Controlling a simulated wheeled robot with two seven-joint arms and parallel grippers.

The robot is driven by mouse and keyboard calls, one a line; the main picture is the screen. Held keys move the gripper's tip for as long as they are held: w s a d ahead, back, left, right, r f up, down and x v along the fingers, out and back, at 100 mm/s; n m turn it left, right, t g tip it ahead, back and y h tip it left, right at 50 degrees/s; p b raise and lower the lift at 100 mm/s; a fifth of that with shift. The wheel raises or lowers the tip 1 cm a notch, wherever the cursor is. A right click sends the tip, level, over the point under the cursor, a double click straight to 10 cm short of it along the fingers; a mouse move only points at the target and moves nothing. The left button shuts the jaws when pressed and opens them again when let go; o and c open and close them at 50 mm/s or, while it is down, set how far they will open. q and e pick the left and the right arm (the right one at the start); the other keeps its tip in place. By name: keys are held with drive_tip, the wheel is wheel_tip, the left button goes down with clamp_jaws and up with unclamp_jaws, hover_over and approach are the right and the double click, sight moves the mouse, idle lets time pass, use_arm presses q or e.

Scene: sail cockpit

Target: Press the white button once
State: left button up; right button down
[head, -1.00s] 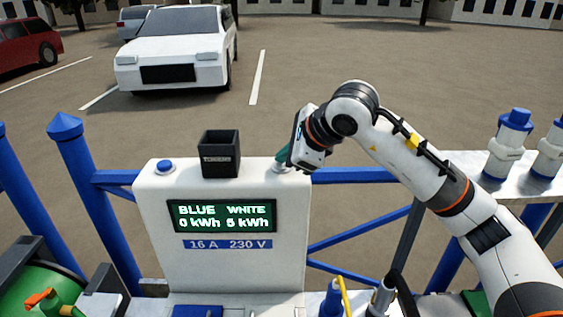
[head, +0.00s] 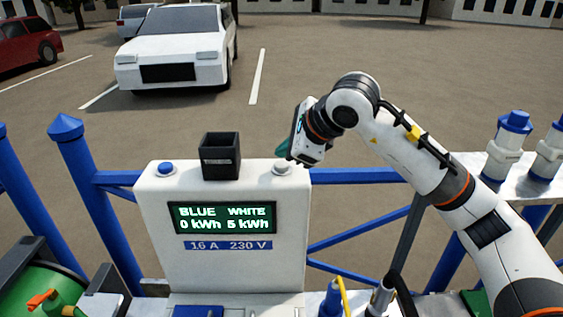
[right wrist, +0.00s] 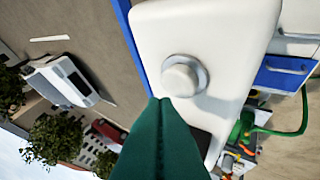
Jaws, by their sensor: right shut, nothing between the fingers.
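The white button (head: 282,168) is on the right top of a white power post (head: 220,268). It shows as a round white cap on a grey ring in the right wrist view (right wrist: 181,78). My right gripper (head: 283,148) is shut and empty, its teal fingertips just above the button. In the right wrist view the closed fingertips (right wrist: 160,102) appear beside the button's edge; the head view shows a small gap. A blue button (head: 165,168) is on the post's left top. The display (head: 222,217) reads BLUE 0 kWh, WHITE 5 kWh. My left gripper is not in view.
A black token box (head: 220,157) stands on the post between the two buttons. Blue railings (head: 365,174) run on both sides. White and blue plugs (head: 507,145) stand on a ledge at right. A green hose reel (head: 40,290) is at lower left.

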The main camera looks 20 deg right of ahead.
sight(286, 166)
drive_tip(key=shift+r+p, duration=1.45)
drive_tip(key=shift+r, duration=1.15)
drive_tip(key=shift+f, duration=0.1)
